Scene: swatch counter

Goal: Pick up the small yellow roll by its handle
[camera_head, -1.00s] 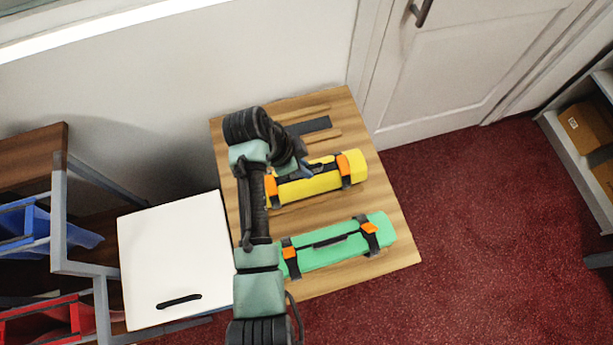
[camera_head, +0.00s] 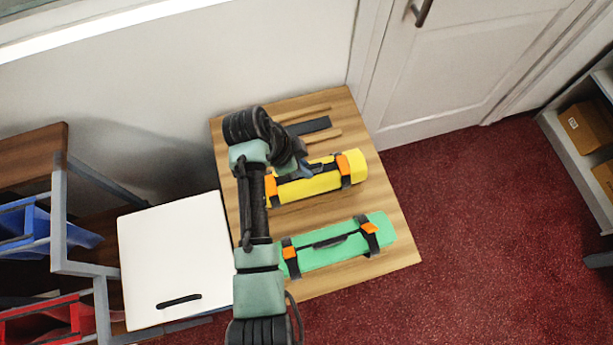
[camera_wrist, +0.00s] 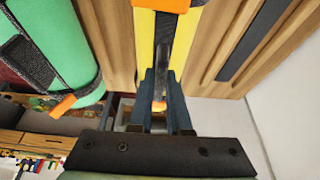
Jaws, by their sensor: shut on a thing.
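The small yellow roll (camera_head: 325,183) lies on the wooden tabletop, with dark straps, orange buckles and a dark handle along its top. My gripper (camera_head: 306,168) is down at the middle of this roll, with my arm partly covering its left end. In the wrist view, the yellow roll (camera_wrist: 145,48) runs up the picture and its dark handle (camera_wrist: 164,42) passes between my fingers (camera_wrist: 160,75). The gripper is shut on the handle. The roll appears to rest on the table.
A green roll (camera_head: 330,250) with similar straps lies in front of the yellow one. A dark flat strip (camera_head: 308,126) and wooden strips lie behind it. A white panel (camera_head: 175,255) stands left of the table. A wall and door (camera_head: 470,70) are behind.

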